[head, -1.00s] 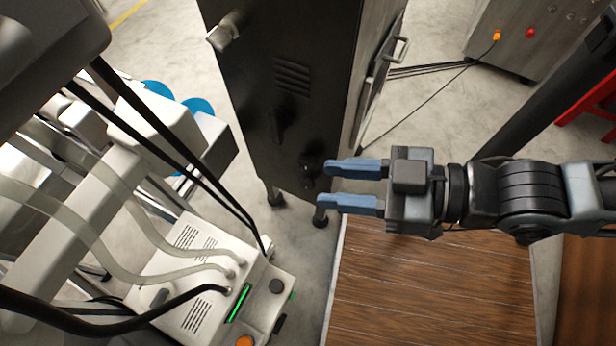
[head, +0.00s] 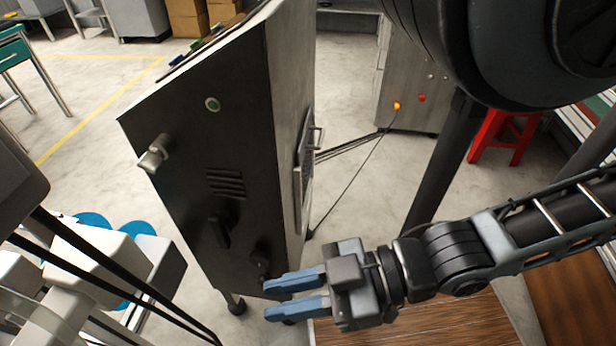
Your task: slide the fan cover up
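A tall dark cabinet (head: 205,150) stands in the middle left of the head view. Its front has louvred vent slots (head: 226,184), a black handle (head: 219,232) and a small dark knob (head: 260,264) low down. On its right side is a framed panel (head: 303,183) with a metal handle (head: 317,136). I cannot tell for sure which part is the fan cover. My gripper (head: 268,299) is open, with a gap between its blue fingers and nothing seen in it. It shows in front of the cabinet's lower edge, just below the knob; contact cannot be told.
A white machine (head: 60,310) with black cables is close at lower left. A wooden surface (head: 450,325) lies under my arm. A metal box (head: 405,90) with a cable and a red stool (head: 505,135) stand behind at right. Open floor (head: 345,100) shows between.

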